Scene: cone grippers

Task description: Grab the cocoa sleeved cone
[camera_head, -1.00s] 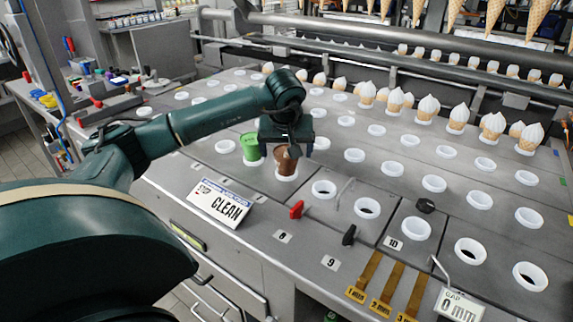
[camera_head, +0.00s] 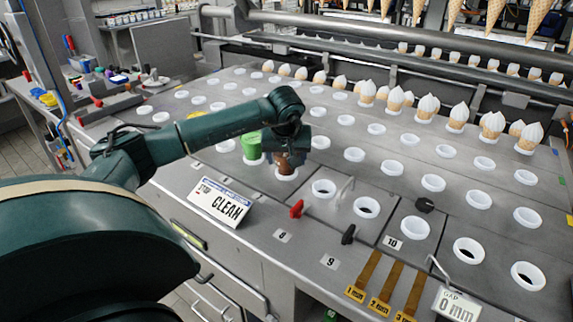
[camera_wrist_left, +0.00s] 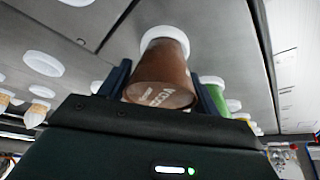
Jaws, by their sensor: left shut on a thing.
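The brown cocoa sleeved cone (camera_head: 285,168) stands in a white ring holder (camera_head: 286,176) near the front left of the grey counter. My left gripper (camera_head: 289,156) comes down over it from above and is shut on it. In the left wrist view the brown sleeve (camera_wrist_left: 160,82) sits between the two dark fingers, with "COCOA" lettering on its near face. Its other end meets the white ring, so I cannot see it lifted clear. The gripper hides the cone's upper part in the head view. My right gripper is not in view.
A green sleeved cone (camera_head: 251,146) stands in a holder just left of the brown one. White-topped cones (camera_head: 456,118) line the back.

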